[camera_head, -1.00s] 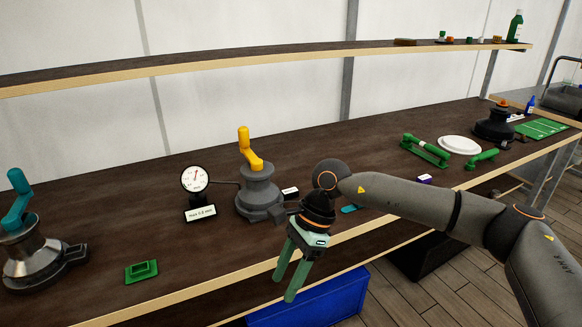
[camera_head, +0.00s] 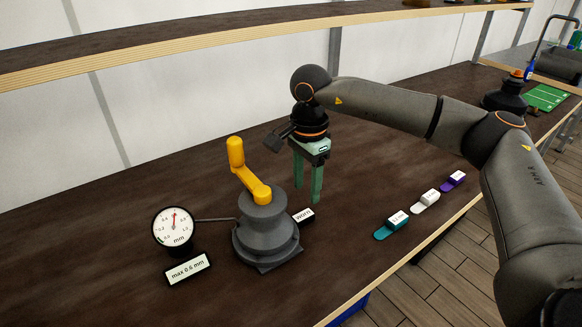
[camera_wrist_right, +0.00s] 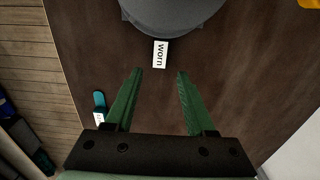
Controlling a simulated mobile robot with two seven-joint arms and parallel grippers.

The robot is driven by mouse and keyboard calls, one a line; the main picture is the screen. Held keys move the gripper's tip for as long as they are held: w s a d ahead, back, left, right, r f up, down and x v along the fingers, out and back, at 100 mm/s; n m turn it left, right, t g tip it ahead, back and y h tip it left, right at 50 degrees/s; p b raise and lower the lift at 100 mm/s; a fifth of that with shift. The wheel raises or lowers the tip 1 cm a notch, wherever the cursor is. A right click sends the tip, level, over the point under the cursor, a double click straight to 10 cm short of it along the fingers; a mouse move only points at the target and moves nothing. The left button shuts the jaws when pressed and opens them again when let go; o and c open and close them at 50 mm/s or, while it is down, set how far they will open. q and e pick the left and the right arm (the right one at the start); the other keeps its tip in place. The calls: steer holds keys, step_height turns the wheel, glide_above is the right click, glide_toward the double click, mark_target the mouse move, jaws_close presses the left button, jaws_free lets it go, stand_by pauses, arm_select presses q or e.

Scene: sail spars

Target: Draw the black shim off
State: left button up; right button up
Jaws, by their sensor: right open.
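The black shim (camera_head: 304,218) shows as a small dark tab with a white "worn" label, at the right side of the base of the grey winch (camera_head: 266,232) with the yellow handle. The rest of it is hidden, apparently at the winch base. In the right wrist view the labelled tab (camera_wrist_right: 160,54) sticks out from the round grey base toward my gripper. My right gripper (camera_head: 307,192) is open with its green fingers pointing down, close by the tab. In the wrist view the fingertips (camera_wrist_right: 160,73) straddle the tab's line, with nothing between them. My left gripper is not in view.
A dial gauge (camera_head: 174,227) with a "max 0.6 mm" card (camera_head: 188,269) stands left of the winch, its stem reaching the winch. Teal (camera_head: 382,234), white (camera_head: 425,203) and purple (camera_head: 453,182) labelled shims lie along the bench's front edge. The bench (camera_head: 345,240) between them and the winch is clear.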

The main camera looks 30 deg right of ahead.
mark_target(305, 215)
steer(key=shift+w+f, duration=0.15)
steer(key=shift+f, duration=0.05)
steer(key=shift+f+b, duration=0.35)
steer(key=shift+b, duration=0.1)
steer(key=f+b, duration=0.4)
steer(key=f, duration=0.1)
steer(key=shift+s, duration=0.2)
step_height(305, 215, down, 2)
steer(key=shift+f+b, duration=0.2)
steer(key=shift+b, duration=0.75)
steer(key=shift+r+p, duration=0.35)
steer(key=shift+c, duration=1.4)
steer(key=c, duration=0.3)
steer(key=shift+c, duration=1.4)
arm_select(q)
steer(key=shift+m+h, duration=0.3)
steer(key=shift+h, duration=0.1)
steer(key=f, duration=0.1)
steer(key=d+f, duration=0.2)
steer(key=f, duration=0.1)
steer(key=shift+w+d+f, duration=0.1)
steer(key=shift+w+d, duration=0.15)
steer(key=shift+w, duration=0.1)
arm_select(e)
jaws_close()
